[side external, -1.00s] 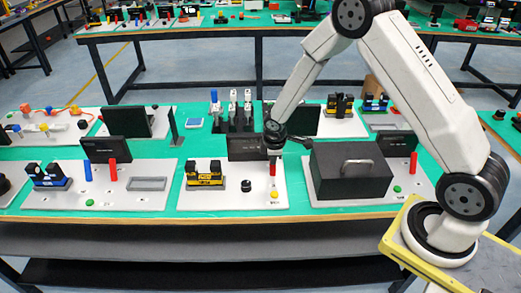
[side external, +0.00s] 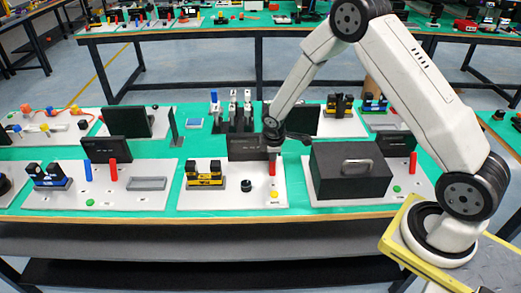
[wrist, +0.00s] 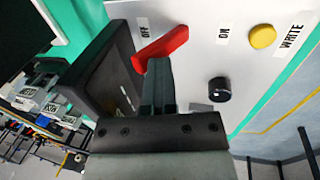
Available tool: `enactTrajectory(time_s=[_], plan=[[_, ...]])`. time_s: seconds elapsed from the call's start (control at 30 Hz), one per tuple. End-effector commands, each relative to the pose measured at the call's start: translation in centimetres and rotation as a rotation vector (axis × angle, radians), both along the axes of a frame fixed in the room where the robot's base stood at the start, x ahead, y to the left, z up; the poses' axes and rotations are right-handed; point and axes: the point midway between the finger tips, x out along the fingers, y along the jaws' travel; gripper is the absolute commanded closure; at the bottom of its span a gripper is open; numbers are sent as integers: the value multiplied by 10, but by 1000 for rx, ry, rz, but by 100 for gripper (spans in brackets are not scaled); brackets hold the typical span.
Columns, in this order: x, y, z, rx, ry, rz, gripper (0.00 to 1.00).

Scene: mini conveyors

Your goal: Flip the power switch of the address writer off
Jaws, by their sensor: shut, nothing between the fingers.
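The address writer's white plate (side external: 260,202) lies at the middle front of the table. Its red power switch lever (wrist: 160,48) lies slantwise in the wrist view, between the OFF label (wrist: 143,27) and the ON label (wrist: 223,33). I cannot tell for sure which way the lever is thrown. In the side view the red lever (side external: 273,169) stands just below my gripper (side external: 273,152). My gripper is shut and empty. In the wrist view its fingertips (wrist: 158,63) are right beside the lever and overlap its lower edge; I cannot tell whether they touch it.
A yellow button (wrist: 262,37) and a black knob (wrist: 219,89) are on the same plate. A dark screen (side external: 247,147) stands close behind the lever. A yellow-black unit (side external: 205,175) sits to the left, and a big black box (side external: 346,172) to the right.

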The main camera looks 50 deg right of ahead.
Motion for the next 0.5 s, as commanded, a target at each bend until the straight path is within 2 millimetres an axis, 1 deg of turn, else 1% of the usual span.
enactTrajectory(time_s=[0.03,0.07,0.5], plan=[[5,-7,-1,-1,-17,-4,100],[5,-7,-1,-1,-17,-4,100],[-3,1,-2,-1,-15,-4,100]])
